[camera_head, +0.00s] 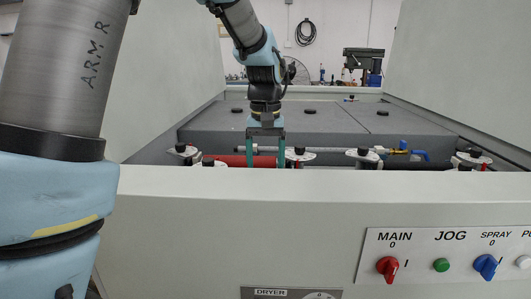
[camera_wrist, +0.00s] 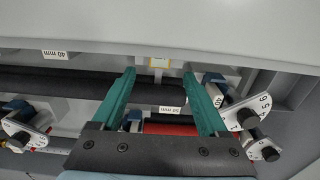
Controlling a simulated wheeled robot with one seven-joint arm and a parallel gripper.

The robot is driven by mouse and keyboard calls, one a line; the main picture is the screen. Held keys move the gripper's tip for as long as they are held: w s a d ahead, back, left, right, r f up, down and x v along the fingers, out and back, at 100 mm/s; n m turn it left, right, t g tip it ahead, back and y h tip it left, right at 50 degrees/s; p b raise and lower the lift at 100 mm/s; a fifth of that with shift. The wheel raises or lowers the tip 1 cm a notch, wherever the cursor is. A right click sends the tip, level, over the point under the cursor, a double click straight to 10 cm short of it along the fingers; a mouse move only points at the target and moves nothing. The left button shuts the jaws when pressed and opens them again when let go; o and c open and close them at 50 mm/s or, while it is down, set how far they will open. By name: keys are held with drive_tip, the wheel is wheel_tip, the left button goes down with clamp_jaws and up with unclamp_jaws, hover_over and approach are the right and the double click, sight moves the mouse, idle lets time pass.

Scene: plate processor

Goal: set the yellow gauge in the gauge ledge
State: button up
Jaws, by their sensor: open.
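My gripper (camera_head: 265,162) reaches down inside the machine behind the front panel, with its two green fingers apart. In the wrist view my gripper (camera_wrist: 159,76) is open, with nothing held between the fingers. The gauge ledge cannot be made out for sure; the edge of the wall (camera_wrist: 230,56) runs beside the block. The gauge does not show in the head view.
A black roller (camera_wrist: 60,82) and a red roller (camera_wrist: 172,129) lie below the fingers. Numbered dial plates (camera_wrist: 240,115) stand close to the right finger. The front panel (camera_head: 230,210) with its knobs and a flat grey cover (camera_head: 320,118) border the opening.

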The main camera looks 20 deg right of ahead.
wheel_tip(320, 180, up, 5)
drive_tip(key=shift+f, duration=0.1)
idle(0.5)
